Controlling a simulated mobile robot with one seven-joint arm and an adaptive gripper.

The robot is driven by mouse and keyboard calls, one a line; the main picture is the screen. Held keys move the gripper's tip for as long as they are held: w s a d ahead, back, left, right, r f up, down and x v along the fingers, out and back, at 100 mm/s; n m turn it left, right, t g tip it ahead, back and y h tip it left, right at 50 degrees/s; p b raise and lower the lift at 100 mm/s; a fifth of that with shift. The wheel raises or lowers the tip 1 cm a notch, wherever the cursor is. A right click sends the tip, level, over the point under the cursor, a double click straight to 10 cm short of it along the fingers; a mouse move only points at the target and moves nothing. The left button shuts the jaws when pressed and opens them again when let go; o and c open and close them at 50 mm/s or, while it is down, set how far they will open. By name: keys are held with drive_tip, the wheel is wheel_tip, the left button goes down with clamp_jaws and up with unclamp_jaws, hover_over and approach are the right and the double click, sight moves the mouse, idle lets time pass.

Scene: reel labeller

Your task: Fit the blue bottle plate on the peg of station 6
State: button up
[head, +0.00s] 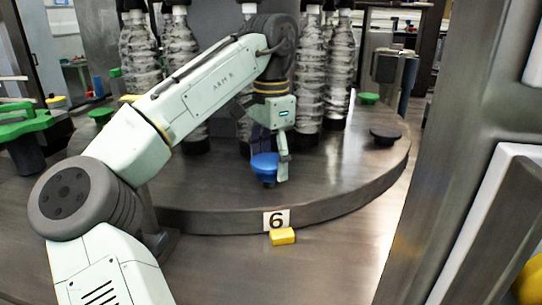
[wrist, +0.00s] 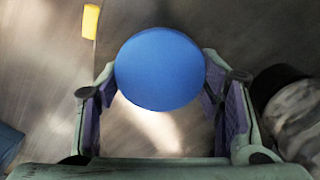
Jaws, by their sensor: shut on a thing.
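The blue bottle plate (head: 264,164) is a round disc held above the rotary table (head: 340,170), near its front edge behind the station 6 label (head: 276,220). My gripper (head: 270,160) is shut on it, with a finger on either side. In the wrist view the blue plate (wrist: 160,68) sits between the fingertips of my gripper (wrist: 160,80), facing the camera. A small dark part shows just below the plate in the head view. I cannot tell if it is the station 6 peg or whether they touch. The plate hides the peg in the wrist view.
A yellow block (head: 283,237) is below the label; it also shows in the wrist view (wrist: 91,21). Several clear bottles (head: 310,80) stand behind my gripper. A black plate (head: 384,136) and a green plate (head: 368,98) are to the right. A bottle (wrist: 297,105) is close at the right in the wrist view.

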drive_tip(key=shift+f, duration=1)
drive_tip(key=o, duration=1.3)
wheel_tip(320, 180, up, 8)
drive_tip(key=shift+f, duration=0.2)
drive_tip(key=shift+f, duration=0.1)
